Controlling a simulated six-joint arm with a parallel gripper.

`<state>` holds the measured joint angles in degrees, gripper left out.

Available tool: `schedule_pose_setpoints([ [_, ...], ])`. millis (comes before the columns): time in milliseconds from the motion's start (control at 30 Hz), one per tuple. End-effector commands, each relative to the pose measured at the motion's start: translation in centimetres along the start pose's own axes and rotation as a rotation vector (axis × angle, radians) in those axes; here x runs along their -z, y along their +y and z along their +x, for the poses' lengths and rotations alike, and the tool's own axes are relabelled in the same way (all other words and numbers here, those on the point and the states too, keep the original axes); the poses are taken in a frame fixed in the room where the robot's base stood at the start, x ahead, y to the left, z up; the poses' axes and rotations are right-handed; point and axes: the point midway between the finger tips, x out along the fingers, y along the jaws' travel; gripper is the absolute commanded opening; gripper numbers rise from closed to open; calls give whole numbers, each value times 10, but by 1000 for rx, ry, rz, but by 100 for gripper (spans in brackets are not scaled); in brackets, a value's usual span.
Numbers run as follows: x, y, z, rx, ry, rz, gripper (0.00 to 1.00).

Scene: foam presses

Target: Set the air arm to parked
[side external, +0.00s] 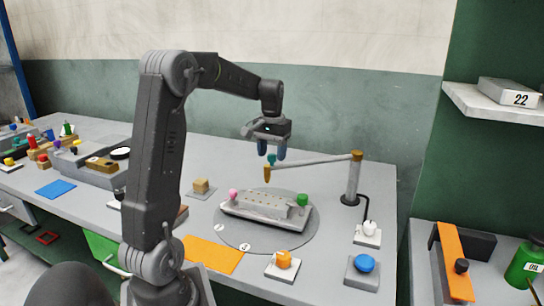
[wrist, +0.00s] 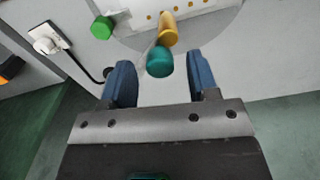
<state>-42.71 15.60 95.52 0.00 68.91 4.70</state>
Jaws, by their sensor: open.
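The air arm (side external: 315,161) is a thin grey boom reaching left from an upright grey post (side external: 353,182) with an orange-brown cap. Its free end carries a gold nozzle (side external: 267,173) with a teal knob (side external: 272,160) on top, above the pale press plate (side external: 262,207). My gripper (side external: 272,153) is open just above the teal knob. In the wrist view the teal knob (wrist: 160,62) shows between the blue fingertips, with a gap on both sides; the gold nozzle (wrist: 168,28) is just beyond. Most of the boom is hidden in the wrist view.
The plate, with a pink knob (side external: 233,194) and a green knob (side external: 302,199), sits on a grey disc (side external: 230,232). Orange (side external: 283,259), blue (side external: 364,264) and white (side external: 368,228) knobs on bases stand to the front and right. An orange mat (side external: 212,254) lies at front left.

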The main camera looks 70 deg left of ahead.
Motion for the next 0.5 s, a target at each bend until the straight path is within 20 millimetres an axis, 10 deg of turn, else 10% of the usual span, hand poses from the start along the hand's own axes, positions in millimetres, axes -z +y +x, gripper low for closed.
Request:
schedule_pose_setpoints([
  [500,0,0,16,0,1,0,51],
])
